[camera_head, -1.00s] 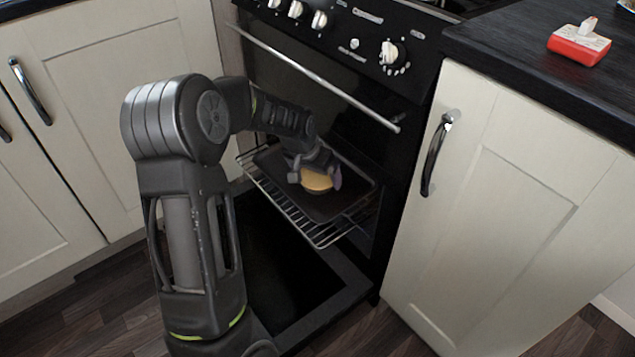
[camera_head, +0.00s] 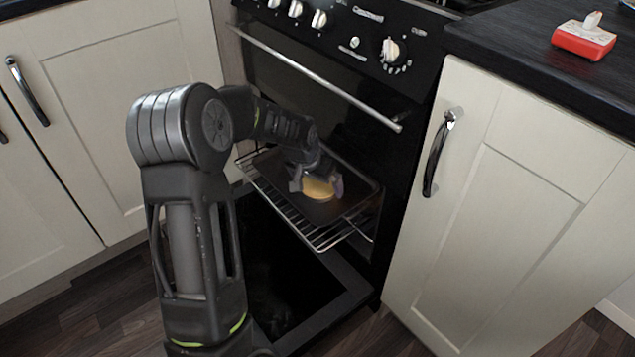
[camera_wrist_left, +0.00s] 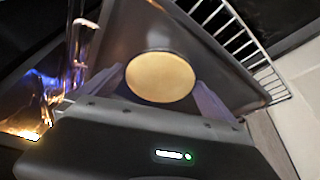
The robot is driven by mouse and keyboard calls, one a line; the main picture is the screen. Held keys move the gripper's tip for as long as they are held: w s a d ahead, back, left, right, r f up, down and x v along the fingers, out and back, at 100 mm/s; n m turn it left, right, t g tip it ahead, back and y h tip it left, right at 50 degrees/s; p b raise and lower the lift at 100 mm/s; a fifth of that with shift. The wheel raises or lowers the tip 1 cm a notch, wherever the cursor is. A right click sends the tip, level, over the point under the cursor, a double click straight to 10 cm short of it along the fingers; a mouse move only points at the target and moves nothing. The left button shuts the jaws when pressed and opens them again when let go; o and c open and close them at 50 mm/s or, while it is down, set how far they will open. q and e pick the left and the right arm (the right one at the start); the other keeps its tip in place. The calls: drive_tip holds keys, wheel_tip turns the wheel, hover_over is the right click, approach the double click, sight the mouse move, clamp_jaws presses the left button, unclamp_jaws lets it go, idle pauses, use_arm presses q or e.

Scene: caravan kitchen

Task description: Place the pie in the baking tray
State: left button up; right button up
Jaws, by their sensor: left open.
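The pie (camera_head: 318,189) is round with a golden top. It appears to be resting on the dark baking tray (camera_head: 330,211), which sits on the pulled-out oven rack. My left gripper (camera_head: 317,186) is at the pie, with its fingers apart on either side. In the left wrist view the pie (camera_wrist_left: 160,77) lies between the two pale purple fingers, over the grey tray (camera_wrist_left: 190,28). Whether the fingers still touch the pie's sides is hard to tell. The pie's underside is hidden. My right gripper is out of view.
The wire rack (camera_head: 291,216) sticks out of the oven above the lowered oven door (camera_head: 280,275). The oven handle (camera_head: 318,78) runs above the arm. Cream cupboards (camera_head: 520,210) flank the oven. A red and white object (camera_head: 583,40) sits on the dark worktop.

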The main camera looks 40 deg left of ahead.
use_arm(q)
drive_tip(key=p+v, duration=0.4)
drive_tip(key=v, duration=0.8)
